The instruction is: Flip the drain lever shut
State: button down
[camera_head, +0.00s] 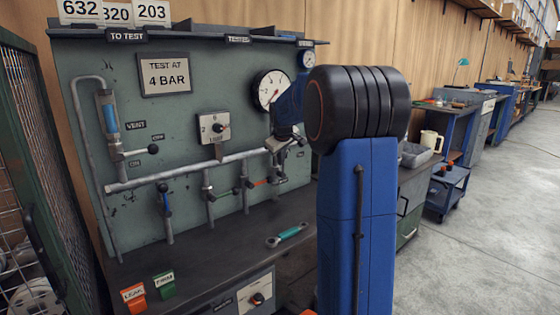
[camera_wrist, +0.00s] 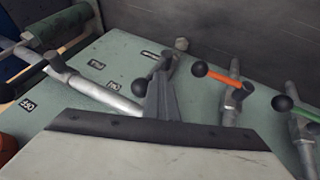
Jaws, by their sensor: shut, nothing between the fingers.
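My gripper (camera_head: 284,143) is shut and empty at the right end of the panel's pipe, beside the last valve there. In the wrist view its fingers (camera_wrist: 161,88) stand close to a black lever knob (camera_wrist: 138,87). They partly hide that valve and its lever, so I cannot tell whether they touch it. No readable label marks the drain lever; the one at my fingers may be it. An orange lever (camera_wrist: 222,78) with a black knob stands to its right in the wrist view, and in the head view it is left of my gripper (camera_head: 261,183).
A green lever (camera_head: 222,195) and a blue lever (camera_head: 165,197) sit further left along the pipe. Gauges and a selector box (camera_head: 214,127) are above. A wrench (camera_head: 287,235) lies on the bench (camera_head: 220,255), which is mostly clear. My arm hides the panel's right side.

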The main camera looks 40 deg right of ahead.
jog(key=d+f+m+y, duration=0.3)
jog(key=d+f+y, duration=0.3)
jog(key=d+y, duration=0.5)
jog(key=shift+w+y, duration=0.2)
jog(key=shift+y, duration=0.3)
dwell(0.4)
jog(key=shift+s+d+f, duration=0.1)
jog(key=shift+d+f, duration=0.05)
jog(key=shift+f, duration=0.2)
dwell(0.3)
jog(key=v, duration=0.8)
jog(key=shift+w+a+r, duration=0.2)
jog(key=shift+w+r, duration=0.05)
jog(key=shift+r, duration=0.15)
